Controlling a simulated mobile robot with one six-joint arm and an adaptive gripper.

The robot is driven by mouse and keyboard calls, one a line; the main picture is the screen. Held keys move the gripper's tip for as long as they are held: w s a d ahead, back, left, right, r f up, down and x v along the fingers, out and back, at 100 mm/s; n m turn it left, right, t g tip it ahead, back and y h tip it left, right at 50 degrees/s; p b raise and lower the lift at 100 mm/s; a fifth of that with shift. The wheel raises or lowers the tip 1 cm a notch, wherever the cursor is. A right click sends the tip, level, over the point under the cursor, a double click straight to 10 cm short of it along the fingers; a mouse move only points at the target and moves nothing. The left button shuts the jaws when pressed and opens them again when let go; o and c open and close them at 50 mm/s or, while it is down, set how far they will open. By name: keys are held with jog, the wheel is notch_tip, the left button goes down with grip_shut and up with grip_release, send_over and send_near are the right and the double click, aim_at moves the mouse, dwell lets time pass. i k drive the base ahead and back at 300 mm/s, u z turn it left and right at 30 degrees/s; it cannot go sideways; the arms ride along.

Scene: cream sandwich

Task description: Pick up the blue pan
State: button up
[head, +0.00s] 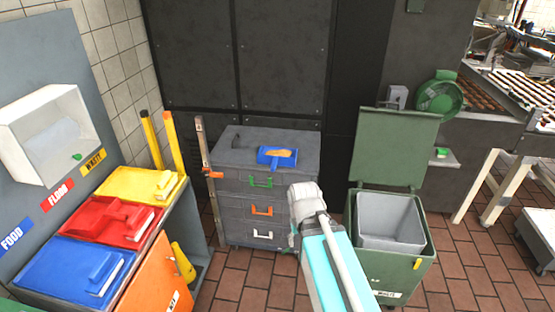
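A blue pan (268,155) lies on top of the grey drawer cabinet (232,159) in the middle of the head view. My arm, white and cyan, rises from the bottom of the picture and ends visibly in a white joint in front of the cabinet, below and right of the pan. My gripper cannot be made out. No part of my arm covers the pan in this view.
A green bin (405,275) with its lid raised stands right of my arm. Yellow, red and blue lids (62,262) top the bins at left. Yellow and orange poles (172,145) lean by the wall. A small dark shape (242,142) lies left of the pan. Tiled floor shows between.

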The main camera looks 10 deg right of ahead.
aim_at(277, 157)
jog(key=z, duration=0.1)
jog(key=i, duration=1)
jog(key=u, duration=0.05)
